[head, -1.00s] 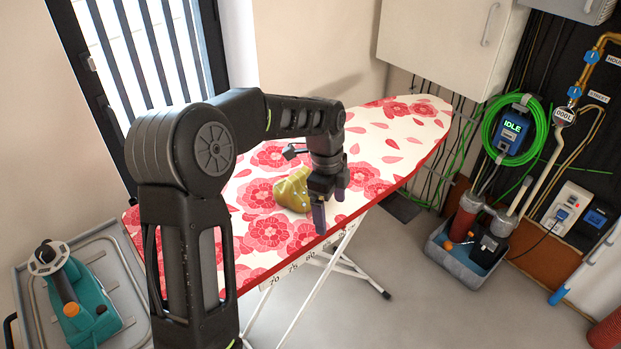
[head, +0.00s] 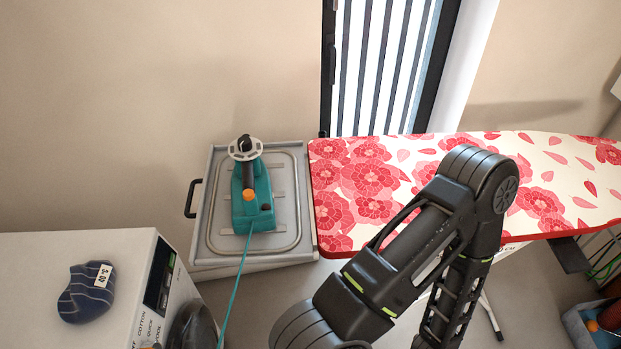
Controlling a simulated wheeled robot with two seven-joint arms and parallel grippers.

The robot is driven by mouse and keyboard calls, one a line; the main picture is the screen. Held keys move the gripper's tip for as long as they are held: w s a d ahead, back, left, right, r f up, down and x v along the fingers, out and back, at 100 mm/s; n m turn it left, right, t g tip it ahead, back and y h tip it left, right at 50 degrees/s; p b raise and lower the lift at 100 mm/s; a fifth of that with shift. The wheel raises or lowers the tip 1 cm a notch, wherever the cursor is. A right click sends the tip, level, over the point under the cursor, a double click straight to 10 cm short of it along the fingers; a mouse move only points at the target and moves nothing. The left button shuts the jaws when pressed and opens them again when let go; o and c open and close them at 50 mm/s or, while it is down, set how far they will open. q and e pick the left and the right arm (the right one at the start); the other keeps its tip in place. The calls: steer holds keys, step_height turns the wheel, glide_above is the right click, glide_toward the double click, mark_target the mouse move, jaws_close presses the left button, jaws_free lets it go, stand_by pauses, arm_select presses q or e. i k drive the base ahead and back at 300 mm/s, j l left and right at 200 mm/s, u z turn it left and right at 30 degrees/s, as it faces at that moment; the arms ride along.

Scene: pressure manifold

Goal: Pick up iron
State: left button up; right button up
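The iron (head: 263,190) is teal with a dark handle and an orange button. It rests on a grey metal tray-like stand (head: 296,241) left of the ironing board. A pale round disc is at its far end, and its teal cord (head: 235,292) runs down toward the bottom edge. One of my arms crosses the lower right of the head view, in front of the ironing board. Its gripper is out of view, and so is the other gripper. Nothing of mine touches the iron.
The ironing board (head: 335,226) with a red flower cover stands right of the stand. A white washing machine (head: 105,247) stands at the lower left, with a dark striped folded cloth (head: 85,296) on top. Grey floor shows between them.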

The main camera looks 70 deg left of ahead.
mark_target(250, 172)
steer(key=u, duration=1)
steer(key=i+u, duration=0.1)
steer(key=u, duration=0.85)
steer(key=i+u, duration=0.1)
steer(key=u, duration=0.9)
steer(key=z, duration=1.75)
steer(key=u, duration=1.75)
